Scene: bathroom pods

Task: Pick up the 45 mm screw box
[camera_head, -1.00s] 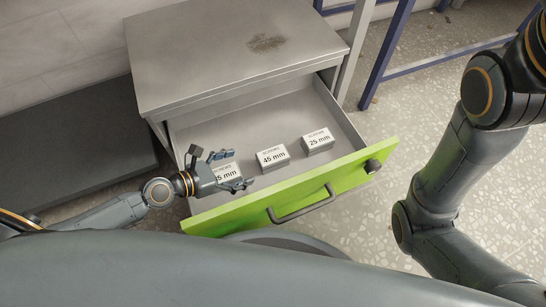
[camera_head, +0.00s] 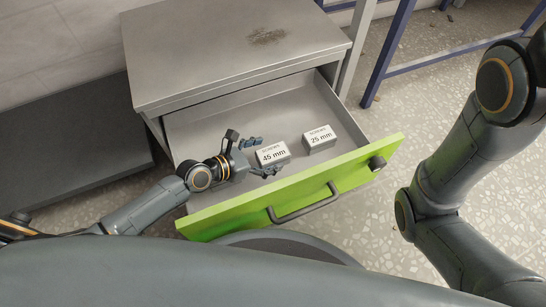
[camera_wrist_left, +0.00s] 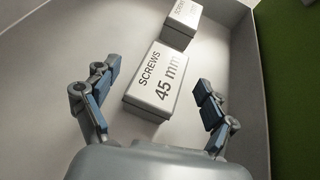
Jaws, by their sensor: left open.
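The 45 mm screw box (camera_head: 272,154) is a small white-topped box with grey sides, lying in the open drawer. In the left wrist view the 45 mm screw box (camera_wrist_left: 156,80) lies ahead, between the lines of the two fingers. My left gripper (camera_head: 263,157) is open just left of the box in the head view. In the left wrist view the left gripper (camera_wrist_left: 157,92) has its fingers spread on either side of the box's near end, with nothing held. My right arm shows at the right of the head view, but its gripper is out of view.
The 25 mm box (camera_head: 319,138) stands right of the 45 mm box; it also shows in the wrist view (camera_wrist_left: 184,17). The drawer (camera_head: 205,130) has low grey walls and a green front (camera_head: 340,178) with a handle. A metal cabinet top (camera_head: 220,50) overhangs behind.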

